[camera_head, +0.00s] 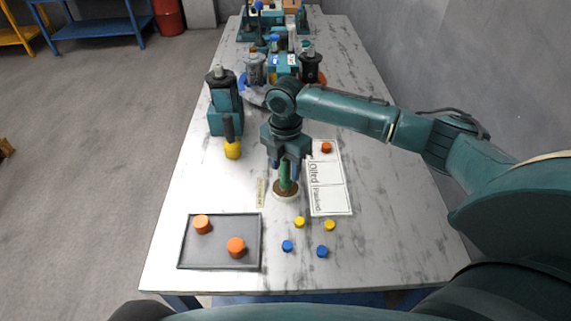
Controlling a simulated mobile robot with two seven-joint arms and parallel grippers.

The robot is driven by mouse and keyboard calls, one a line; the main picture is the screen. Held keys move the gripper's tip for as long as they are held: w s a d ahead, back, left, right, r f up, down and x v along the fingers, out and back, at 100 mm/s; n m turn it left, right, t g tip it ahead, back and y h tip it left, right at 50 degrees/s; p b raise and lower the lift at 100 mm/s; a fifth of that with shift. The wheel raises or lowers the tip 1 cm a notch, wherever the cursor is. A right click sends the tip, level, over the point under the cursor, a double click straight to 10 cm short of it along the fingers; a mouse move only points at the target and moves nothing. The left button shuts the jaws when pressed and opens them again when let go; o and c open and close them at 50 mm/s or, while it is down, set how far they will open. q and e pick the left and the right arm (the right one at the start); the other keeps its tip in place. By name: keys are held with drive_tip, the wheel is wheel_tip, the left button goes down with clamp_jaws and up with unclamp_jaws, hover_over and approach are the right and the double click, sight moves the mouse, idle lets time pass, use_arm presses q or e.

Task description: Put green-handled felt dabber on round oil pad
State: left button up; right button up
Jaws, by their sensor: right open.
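The green-handled felt dabber (284,177) stands upright on the round oil pad (285,194), a brown disc in a pale dish near the middle of the table. My right gripper (285,172) points down over the dabber. Its fingers are open on either side of the green handle. The dabber's lower end meets the brown pad, and the fingers hide part of the handle. My left gripper does not show.
A grey tray (220,263) with two orange caps lies at front left. Blue and yellow caps (322,251) lie at front right. A white sheet (330,190) marked "Oiled" carries one orange cap. A yellow-and-black tool (232,148) stands left, with motor parts behind.

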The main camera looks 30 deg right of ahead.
wheel_tip(320, 180, up, 12)
drive_tip(key=shift+r, duration=0.15)
idle(0.5)
idle(0.4)
